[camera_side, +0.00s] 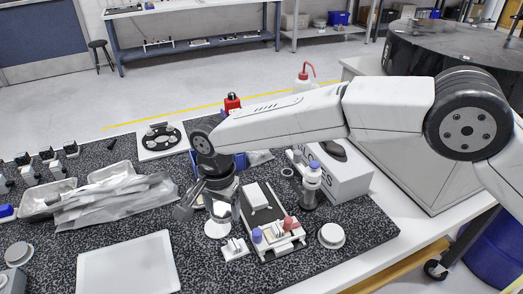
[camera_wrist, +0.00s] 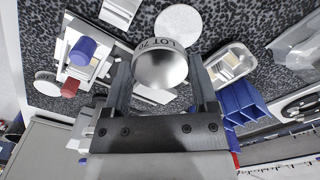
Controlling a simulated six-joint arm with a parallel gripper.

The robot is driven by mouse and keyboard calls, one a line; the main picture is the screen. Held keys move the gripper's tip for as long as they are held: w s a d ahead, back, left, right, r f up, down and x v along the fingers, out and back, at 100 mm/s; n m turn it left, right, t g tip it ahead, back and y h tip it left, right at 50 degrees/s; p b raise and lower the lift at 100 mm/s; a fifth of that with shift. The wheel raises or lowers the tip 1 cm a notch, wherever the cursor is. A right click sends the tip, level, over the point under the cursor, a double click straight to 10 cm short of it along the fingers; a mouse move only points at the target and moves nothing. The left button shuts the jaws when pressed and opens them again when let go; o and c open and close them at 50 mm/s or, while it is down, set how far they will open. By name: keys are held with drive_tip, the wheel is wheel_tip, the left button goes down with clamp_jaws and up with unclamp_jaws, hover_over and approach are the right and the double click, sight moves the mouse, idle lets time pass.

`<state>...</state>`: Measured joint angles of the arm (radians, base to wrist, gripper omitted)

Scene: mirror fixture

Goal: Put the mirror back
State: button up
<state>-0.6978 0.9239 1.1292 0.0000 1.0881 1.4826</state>
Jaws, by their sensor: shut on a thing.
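The mirror (camera_wrist: 160,70) is a round silver piece with "LOT 70" lettering on its rim. In the wrist view it sits between the two fingers of my gripper (camera_wrist: 161,84), which are shut on it. In the side view my gripper (camera_side: 221,207) hangs low over the bench, left of a fixture (camera_side: 277,240) with a blue knob and a red knob. The mirror is hard to make out there. The fixture also shows at upper left in the wrist view (camera_wrist: 103,60). A white round disc (camera_side: 216,230) shows just below the gripper.
A small white block (camera_side: 235,249) lies near the fixture. A round piece (camera_side: 331,235) and a bottle (camera_side: 311,185) stand to its right. Bagged trays (camera_side: 110,200) lie left and a white tray (camera_side: 128,268) at the front. A blue bin (camera_wrist: 243,102) is close to the gripper.

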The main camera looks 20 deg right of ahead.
sight(218, 227)
drive_tip(key=shift+w+a+f, duration=0.3)
drive_tip(key=shift+w+f, duration=0.15)
drive_tip(key=shift+f, duration=0.15)
drive_tip(key=shift+w+a+f, duration=0.25)
drive_tip(key=shift+w+f, duration=0.15)
drive_tip(key=shift+f, duration=0.15)
drive_tip(key=shift+w+a+f, duration=0.15)
drive_tip(key=shift+f, duration=1.6)
drive_tip(key=shift+f, duration=0.1)
drive_tip(key=o, duration=1.3)
